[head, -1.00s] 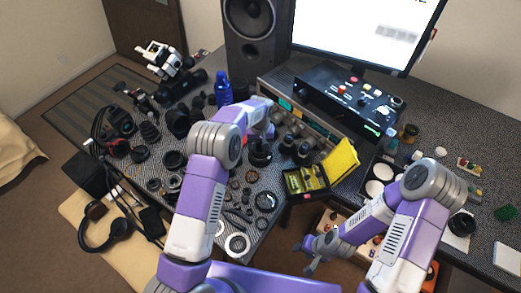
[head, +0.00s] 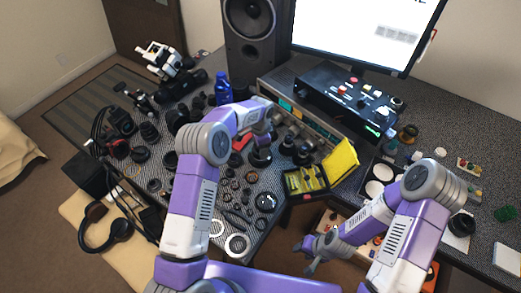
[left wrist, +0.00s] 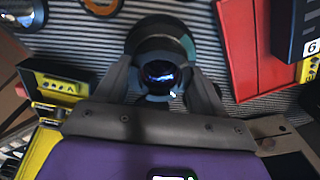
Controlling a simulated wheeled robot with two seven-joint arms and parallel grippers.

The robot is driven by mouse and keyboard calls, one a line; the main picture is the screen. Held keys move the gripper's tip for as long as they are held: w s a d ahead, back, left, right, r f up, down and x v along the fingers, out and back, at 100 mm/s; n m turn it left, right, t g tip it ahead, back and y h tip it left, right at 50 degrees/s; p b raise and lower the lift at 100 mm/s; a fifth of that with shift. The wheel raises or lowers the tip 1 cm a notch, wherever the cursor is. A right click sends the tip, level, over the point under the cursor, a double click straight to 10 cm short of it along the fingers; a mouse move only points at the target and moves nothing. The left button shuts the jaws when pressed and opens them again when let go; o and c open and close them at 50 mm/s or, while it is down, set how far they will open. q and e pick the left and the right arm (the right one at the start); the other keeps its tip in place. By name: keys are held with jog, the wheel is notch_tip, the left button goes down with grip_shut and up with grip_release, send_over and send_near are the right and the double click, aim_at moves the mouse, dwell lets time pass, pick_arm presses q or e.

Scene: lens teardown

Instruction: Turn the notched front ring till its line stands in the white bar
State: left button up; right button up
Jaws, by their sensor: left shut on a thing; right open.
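A dark, round lens (left wrist: 160,42) stands between the fingers of my left gripper (left wrist: 163,78) in the left wrist view. The gripper is shut on its near end, the front ring, around the dark glass with a blue glint. A small white mark shows at the ring's near edge; I cannot tell whether it is the line or the bar. In the head view the lens (head: 261,157) stands on the desk below my left wrist, whose fingers are too small to make out. My right gripper (head: 311,256) is open and empty, low in front of the desk edge.
A yellow-lined tool case (head: 306,180) stands right of the lens, and loose rings and lens parts lie in front. Red and dark boxes (left wrist: 245,50) stand close on the right in the wrist view. A blue bottle (head: 222,88) stands behind left.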

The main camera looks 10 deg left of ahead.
pick_arm(q)
jog(key=shift+m, duration=1.2)
jog(key=o, duration=1.5)
jog(key=shift+c, duration=0.2)
notch_tip(320, 180, up, 8)
jog(key=shift+f+p, duration=0.2)
jog(key=shift+p, duration=0.45)
